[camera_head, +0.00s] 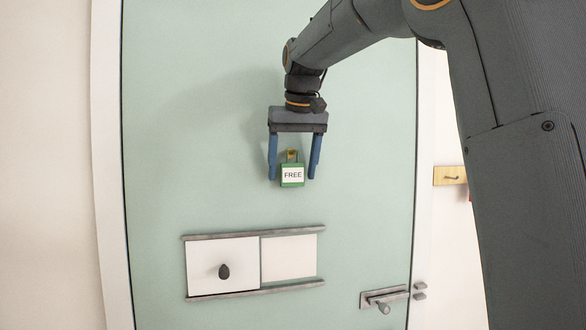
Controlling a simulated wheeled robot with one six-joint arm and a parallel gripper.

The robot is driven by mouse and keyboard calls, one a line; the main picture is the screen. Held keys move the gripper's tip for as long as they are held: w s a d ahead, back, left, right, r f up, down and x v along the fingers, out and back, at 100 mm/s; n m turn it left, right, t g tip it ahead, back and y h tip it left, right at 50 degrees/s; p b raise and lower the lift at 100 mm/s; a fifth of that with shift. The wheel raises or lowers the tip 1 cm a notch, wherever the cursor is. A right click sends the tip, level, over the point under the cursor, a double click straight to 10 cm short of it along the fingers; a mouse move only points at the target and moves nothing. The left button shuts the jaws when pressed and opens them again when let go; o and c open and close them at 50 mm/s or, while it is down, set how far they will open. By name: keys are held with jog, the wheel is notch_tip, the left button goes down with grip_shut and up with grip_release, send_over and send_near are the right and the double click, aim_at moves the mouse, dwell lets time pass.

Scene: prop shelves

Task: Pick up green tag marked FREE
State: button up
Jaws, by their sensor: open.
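The green tag (292,184) has a white label that reads FREE. It hangs upright against the pale green door, by a loop at its top on a small yellowish hook (292,154). My gripper (292,178) is open, pointing down, with one blue finger on each side of the tag. Small gaps show between the fingers and the tag's sides in this view. How far the fingers are from the door in depth cannot be told.
Below on the door (180,180) is a sliding panel (222,265) with a dark knob, between two grey rails. A door handle (385,298) is at lower right. A small wooden plate with a hook (451,175) is on the wall at right.

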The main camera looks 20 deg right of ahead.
jog(key=shift+w+f, duration=0.2)
jog(key=shift+f, duration=0.25)
jog(key=c, duration=1.1)
jog(key=shift+r, duration=0.1)
